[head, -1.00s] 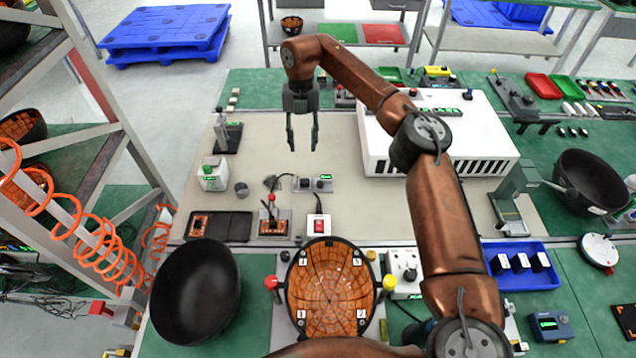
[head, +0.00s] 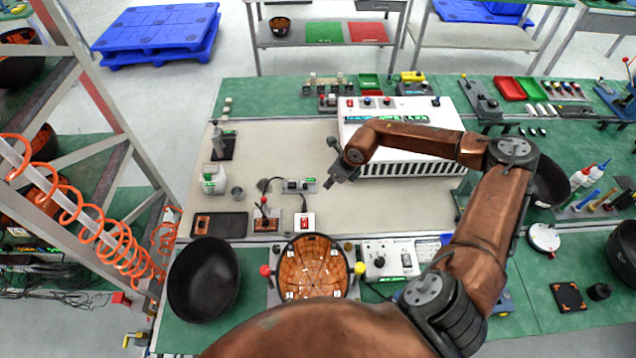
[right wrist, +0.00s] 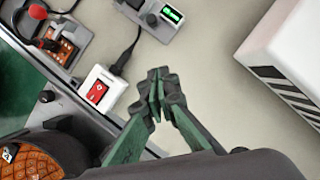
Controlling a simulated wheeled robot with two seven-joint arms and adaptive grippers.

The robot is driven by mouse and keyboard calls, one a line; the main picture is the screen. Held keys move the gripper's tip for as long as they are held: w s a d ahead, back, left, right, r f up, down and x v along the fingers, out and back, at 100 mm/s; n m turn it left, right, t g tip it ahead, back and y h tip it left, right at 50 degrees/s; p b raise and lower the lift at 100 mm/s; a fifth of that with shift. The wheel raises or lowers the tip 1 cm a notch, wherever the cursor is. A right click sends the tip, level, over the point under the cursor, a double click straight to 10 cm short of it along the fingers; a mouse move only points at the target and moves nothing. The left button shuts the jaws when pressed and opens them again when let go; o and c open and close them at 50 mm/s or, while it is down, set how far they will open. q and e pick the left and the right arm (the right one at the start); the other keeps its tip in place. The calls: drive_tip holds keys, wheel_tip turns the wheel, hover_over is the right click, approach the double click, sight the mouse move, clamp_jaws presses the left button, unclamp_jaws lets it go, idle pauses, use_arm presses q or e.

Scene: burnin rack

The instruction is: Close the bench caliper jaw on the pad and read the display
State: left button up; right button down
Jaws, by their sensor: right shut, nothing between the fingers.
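The small grey device with a lit green display (head: 300,186), which looks like the bench caliper, lies on the beige mat left of my right gripper (head: 334,176). It also shows at the top of the right wrist view (right wrist: 165,16), partly cut off by the edge. Its jaw and pad are too small to tell apart. My right gripper's green fingers (right wrist: 157,92) are shut and empty, apart from the device, above bare mat. The display's digits cannot be read. My left gripper is not in view.
A red-switch box (head: 304,223) with a black cable stands in front of the device. The white vented case (head: 440,112) stands behind my right arm. An orange-tiled bowl (head: 314,262) sits in a fixture at the front. The mat (head: 290,150) is clear behind the device.

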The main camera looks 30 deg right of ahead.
sight(302, 191)
drive_tip(key=x, duration=1)
drive_tip(key=shift+w+a+r, duration=0.15)
drive_tip(key=shift+w+a, duration=0.05)
drive_tip(key=shift+w, duration=0.4)
drive_tip(key=shift+w+a+r, duration=0.1)
drive_tip(key=shift+w+a, duration=0.05)
drive_tip(key=shift+w, duration=0.45)
drive_tip(key=shift+w+a, duration=0.15)
drive_tip(key=shift+w, duration=0.45)
drive_tip(key=shift+w+a, duration=0.55)
drive_tip(key=shift+a, duration=0.5)
drive_tip(key=shift+w, duration=0.1)
drive_tip(key=shift+r, duration=0.1)
